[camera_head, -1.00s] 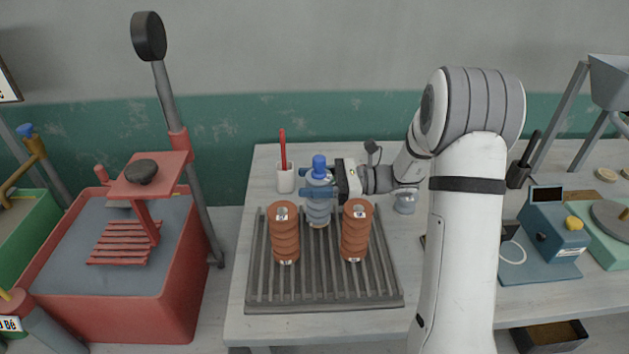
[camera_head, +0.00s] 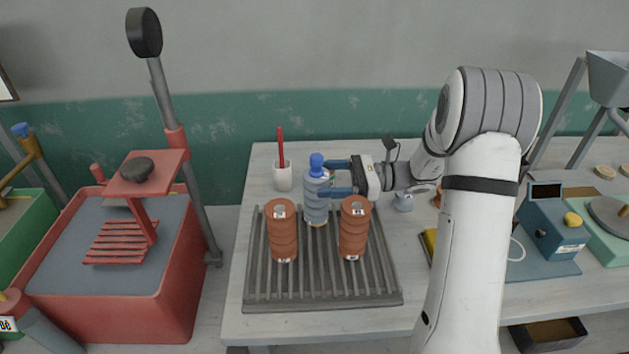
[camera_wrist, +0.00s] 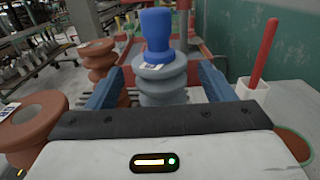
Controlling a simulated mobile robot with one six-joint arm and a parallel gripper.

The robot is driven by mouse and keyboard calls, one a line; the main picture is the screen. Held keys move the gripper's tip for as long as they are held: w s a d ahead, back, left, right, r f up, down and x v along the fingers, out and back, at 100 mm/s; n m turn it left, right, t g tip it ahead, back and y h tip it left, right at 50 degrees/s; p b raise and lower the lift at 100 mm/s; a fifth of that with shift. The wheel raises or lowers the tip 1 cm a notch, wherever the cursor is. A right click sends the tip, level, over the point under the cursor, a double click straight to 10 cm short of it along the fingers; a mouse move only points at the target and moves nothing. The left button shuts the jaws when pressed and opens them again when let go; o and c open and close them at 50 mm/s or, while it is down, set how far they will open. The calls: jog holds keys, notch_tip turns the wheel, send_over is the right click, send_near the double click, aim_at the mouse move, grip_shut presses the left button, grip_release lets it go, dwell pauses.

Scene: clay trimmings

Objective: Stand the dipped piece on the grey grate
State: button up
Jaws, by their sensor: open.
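The dipped piece (camera_head: 316,208) is a ribbed grey-blue body with a bright blue top. It stands upright on the back part of the grey grate (camera_head: 322,299), behind and between two brown ribbed pieces. My gripper (camera_head: 330,178) is open at its right, with its blue fingers reaching toward it. In the wrist view the dipped piece (camera_wrist: 160,80) stands just ahead, between the spread fingers (camera_wrist: 160,88) but beyond most of their length. A small label shows on its upper rim. Its foot is hidden by my gripper in the wrist view.
Brown ribbed pieces stand on the grate at left (camera_head: 283,232) and right (camera_head: 354,228), close in front. A white cup (camera_head: 283,178) with a red-handled tool stands behind the grate. A red tank (camera_head: 170,310) is left of the table. The front of the grate is bare.

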jog(key=d, duration=0.7)
jog(key=shift+d+b, duration=0.35)
jog(key=shift+b, duration=0.1)
